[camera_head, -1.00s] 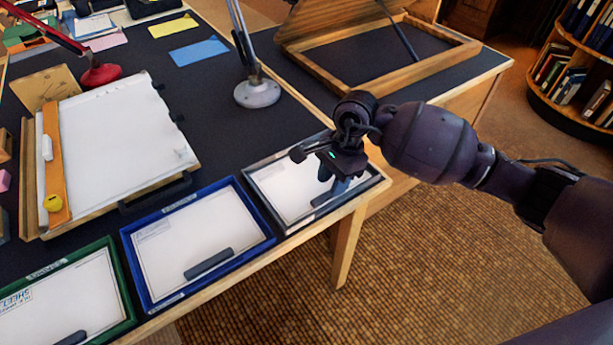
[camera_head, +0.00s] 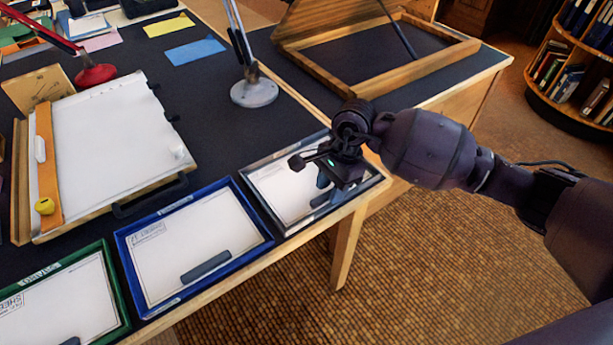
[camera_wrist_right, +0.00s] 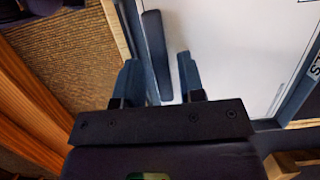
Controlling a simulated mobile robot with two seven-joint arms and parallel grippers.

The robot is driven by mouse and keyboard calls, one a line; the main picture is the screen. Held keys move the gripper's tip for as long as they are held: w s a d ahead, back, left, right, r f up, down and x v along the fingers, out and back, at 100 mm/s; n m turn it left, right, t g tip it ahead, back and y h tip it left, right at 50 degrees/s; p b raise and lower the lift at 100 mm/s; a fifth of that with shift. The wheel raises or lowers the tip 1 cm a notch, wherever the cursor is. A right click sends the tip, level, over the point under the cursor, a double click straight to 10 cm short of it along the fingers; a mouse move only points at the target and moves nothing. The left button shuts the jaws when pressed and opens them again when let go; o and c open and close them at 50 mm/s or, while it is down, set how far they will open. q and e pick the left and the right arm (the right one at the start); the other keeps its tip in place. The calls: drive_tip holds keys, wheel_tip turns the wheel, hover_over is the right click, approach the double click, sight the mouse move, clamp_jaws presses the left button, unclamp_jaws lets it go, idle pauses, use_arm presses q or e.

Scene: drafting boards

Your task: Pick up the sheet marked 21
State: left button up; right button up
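Three framed trays, each with a white sheet and a dark grey bar on it, line the desk's front edge. They are green (camera_head: 124,305), blue (camera_head: 270,238) and grey (camera_head: 259,195). I cannot read a 21 on any sheet. My right gripper (camera_head: 325,182) is over the right part of the grey tray and its sheet (camera_head: 275,185). In the right wrist view my right gripper (camera_wrist_right: 160,75) is open, its two fingers apart, with the dark bar (camera_wrist_right: 154,45) lying between and ahead of them. Contact cannot be told. My left gripper is not in view.
A drawing board (camera_head: 110,130) with an orange rule (camera_head: 46,160) lies behind the green and blue trays. A grey lamp base (camera_head: 254,93) stands behind the grey tray. A wooden frame (camera_head: 440,65) sits at the back right. The desk's front edge is close to the trays.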

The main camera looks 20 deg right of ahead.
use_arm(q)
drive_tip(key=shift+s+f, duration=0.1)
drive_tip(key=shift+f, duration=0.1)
use_arm(e)
drive_tip(key=shift+f, duration=0.3)
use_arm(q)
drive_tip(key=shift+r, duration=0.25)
use_arm(e)
drive_tip(key=shift+r, duration=0.15)
clamp_jaws()
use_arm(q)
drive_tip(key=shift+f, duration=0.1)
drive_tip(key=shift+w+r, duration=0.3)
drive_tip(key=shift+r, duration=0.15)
use_arm(e)
drive_tip(key=shift+r, duration=0.65)
